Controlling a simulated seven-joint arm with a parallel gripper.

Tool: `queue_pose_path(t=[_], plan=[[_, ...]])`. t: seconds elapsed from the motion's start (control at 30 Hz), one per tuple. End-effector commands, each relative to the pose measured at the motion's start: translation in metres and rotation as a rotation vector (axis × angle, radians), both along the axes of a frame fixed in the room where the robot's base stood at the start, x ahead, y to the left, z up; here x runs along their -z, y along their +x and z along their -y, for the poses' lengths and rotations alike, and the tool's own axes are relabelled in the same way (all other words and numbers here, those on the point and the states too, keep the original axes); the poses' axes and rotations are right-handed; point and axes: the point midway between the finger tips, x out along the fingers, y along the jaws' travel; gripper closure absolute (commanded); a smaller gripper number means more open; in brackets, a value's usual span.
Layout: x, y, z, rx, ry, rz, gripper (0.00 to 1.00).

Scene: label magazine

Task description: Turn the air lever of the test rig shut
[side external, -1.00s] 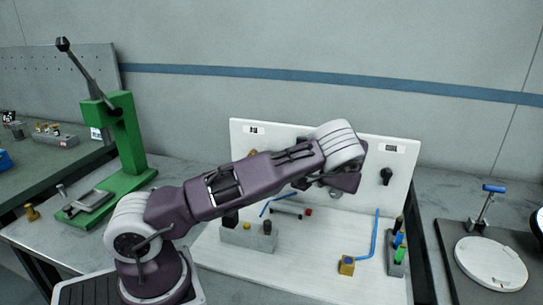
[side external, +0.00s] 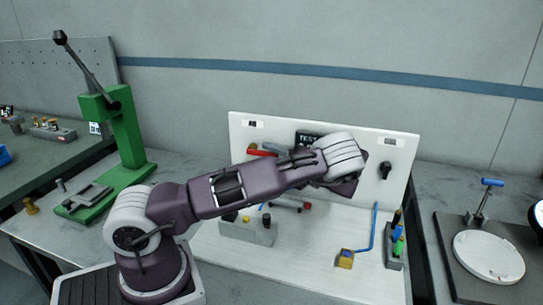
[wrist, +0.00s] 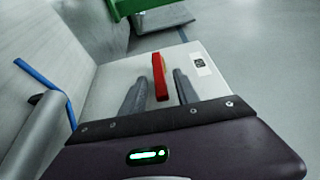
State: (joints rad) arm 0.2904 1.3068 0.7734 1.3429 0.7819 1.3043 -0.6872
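The red air lever (wrist: 160,77) lies between the two grey fingers of my gripper (wrist: 164,71) in the wrist view. The fingers are apart, with a visible gap on the right of the lever; the left finger is close to it, and contact cannot be told. In the side view the red lever (side external: 266,152) shows on the upright white panel of the test rig (side external: 402,165), left of my wrist. My wrist hides the gripper fingers there.
A black knob (side external: 385,170) is on the panel's right. A grey block (side external: 240,233), a yellow block with a blue tube (side external: 345,259) and a holder with coloured items (side external: 395,250) stand on the rig base. A green press (side external: 127,140) stands left.

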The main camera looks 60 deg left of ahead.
Motion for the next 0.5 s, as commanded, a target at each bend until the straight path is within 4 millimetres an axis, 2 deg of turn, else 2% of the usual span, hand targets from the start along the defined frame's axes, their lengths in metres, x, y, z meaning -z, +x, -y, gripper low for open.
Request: queue_pose_path(t=[0.27, 0.5], plan=[[0.000, 0.003, 0.004, 0.004, -0.001, 0.003, 0.64], [0.001, 0.021, 0.048, 0.005, -0.001, 0.003, 0.64]])
